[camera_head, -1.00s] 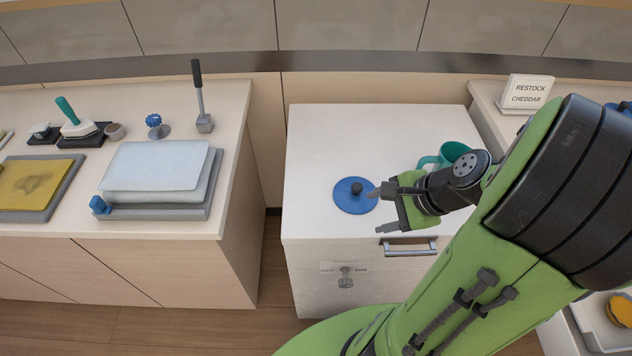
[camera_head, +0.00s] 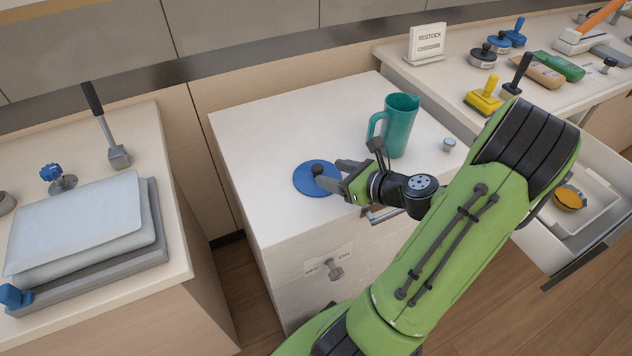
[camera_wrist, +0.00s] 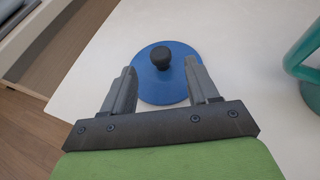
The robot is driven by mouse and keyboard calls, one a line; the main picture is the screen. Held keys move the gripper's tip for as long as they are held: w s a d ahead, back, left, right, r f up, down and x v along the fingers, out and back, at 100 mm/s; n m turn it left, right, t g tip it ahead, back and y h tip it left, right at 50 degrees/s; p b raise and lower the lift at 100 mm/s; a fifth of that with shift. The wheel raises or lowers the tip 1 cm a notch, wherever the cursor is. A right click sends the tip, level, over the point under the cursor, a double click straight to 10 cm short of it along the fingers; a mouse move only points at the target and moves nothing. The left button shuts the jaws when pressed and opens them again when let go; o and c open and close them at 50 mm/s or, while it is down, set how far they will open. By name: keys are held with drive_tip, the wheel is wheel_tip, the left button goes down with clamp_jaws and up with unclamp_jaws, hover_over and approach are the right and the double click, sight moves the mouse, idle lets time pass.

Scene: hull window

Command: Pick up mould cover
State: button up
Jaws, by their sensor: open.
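The mould cover is a flat blue disc (camera_head: 311,188) with a black knob, lying on the white cabinet top (camera_head: 262,140). In the wrist view the disc (camera_wrist: 178,90) lies ahead of my gripper (camera_wrist: 160,80), its knob between the lines of the two fingers and slightly beyond the tips. In the head view my gripper (camera_head: 330,177) is beside the knob, reaching in from the right. The fingers are apart with nothing between them. The fingers partly hide the disc's right side; whether they touch the knob I cannot tell.
A teal pitcher (camera_head: 399,127) stands on the cabinet top, right behind my gripper, and a small grey knob (camera_head: 448,145) is further right. An open drawer (camera_head: 590,205) juts out at right. The cabinet top left of the disc is clear.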

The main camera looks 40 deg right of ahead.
sight(322, 170)
drive_tip(key=b+x, duration=0.2)
drive_tip(key=x, duration=0.3)
drive_tip(key=shift+w+f, duration=0.15)
drive_tip(key=shift+w, duration=0.5)
clamp_jaws()
